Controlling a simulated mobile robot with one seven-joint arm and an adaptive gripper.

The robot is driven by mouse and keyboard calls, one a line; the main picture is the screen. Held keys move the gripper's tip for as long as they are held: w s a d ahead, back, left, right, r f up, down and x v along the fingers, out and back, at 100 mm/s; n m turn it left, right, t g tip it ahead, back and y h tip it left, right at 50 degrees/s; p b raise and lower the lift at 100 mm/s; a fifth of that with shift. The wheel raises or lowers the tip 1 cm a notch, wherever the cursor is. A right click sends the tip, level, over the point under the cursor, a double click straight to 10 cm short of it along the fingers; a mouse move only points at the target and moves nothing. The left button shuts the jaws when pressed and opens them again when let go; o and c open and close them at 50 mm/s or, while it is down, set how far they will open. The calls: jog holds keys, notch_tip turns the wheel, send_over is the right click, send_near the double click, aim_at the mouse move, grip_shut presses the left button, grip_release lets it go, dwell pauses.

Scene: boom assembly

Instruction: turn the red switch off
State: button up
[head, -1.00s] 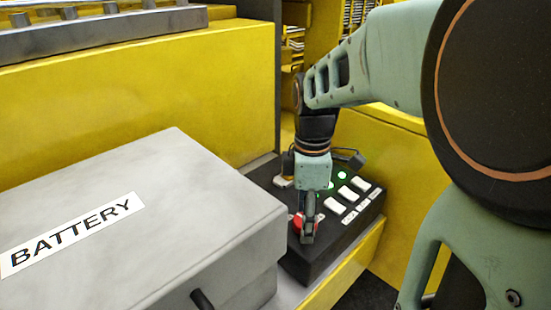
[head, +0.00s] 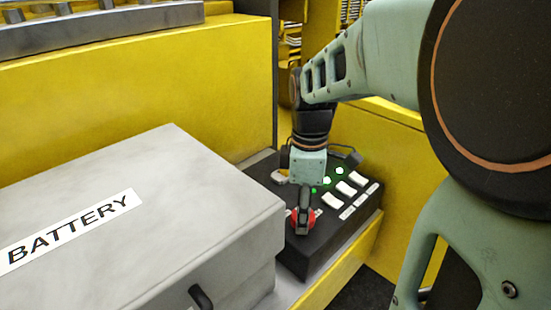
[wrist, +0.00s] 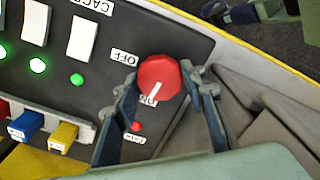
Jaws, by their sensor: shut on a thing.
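The red switch (wrist: 160,75) is a round knob with a white pointer mark, on a black control panel (head: 335,240). In the wrist view, the mark points down, toward a partly hidden label that seems to read ON. The OFF label (wrist: 124,57) is at the knob's upper left. My gripper (wrist: 162,82) is shut on the red switch, one finger on each side. In the head view, my gripper (head: 304,222) points down onto the red switch (head: 312,220), hiding part of it.
The panel also has white rocker switches (wrist: 83,40), green lights (wrist: 38,65) and a small red light (wrist: 137,127). Blue and yellow plugs (wrist: 62,136) sit at its edge. A grey battery box (head: 150,200) stands close on the left; yellow walls (head: 130,90) stand behind.

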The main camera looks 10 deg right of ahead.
jog(key=m, duration=1.2)
jog(key=shift+m, duration=2.1)
jog(key=o, duration=1.2)
jog(key=shift+c, duration=0.2)
notch_tip(320, 180, up, 12)
